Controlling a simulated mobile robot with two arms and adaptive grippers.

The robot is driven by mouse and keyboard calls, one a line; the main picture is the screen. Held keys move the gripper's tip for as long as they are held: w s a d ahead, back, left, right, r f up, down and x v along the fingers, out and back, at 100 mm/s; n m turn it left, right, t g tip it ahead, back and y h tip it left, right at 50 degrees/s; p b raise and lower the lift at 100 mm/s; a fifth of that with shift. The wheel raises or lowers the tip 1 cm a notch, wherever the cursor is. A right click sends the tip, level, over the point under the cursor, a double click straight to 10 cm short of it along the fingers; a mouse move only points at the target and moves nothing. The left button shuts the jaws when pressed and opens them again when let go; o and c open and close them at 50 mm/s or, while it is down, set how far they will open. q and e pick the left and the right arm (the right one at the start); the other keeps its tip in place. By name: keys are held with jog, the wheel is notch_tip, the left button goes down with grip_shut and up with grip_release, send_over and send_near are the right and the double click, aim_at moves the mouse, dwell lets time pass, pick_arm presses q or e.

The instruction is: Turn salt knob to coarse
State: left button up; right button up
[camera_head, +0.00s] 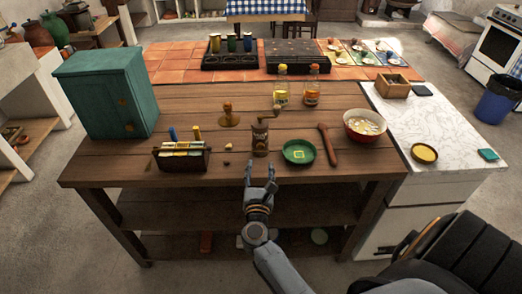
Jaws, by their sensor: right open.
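A small brown mill (261,140) with a crank on top (270,113) stands upright near the front middle of the wooden table (330,185). It looks like the grinder here, but its knob and any coarse marking are too small to read. My right gripper (261,170) is at the table's front edge, fingers pointing up in the picture, just in front of the mill. Its fingers are apart with nothing between them, and it does not appear to touch the mill. My left gripper is not in view.
A green dish (298,152) and a wooden pestle-like tool (328,145) lie right of the mill, with a bowl (365,126) beyond. A dark box (181,160) and a wooden stamp-like object (229,116) are to its left. A teal cabinet (105,95) stands far left.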

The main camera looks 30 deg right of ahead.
aim_at(261, 148)
jog(key=x, duration=0.7)
jog(key=shift+w+d, duration=0.15)
jog(key=shift+w, duration=0.25)
jog(key=shift+c, duration=0.4)
grip_shut()
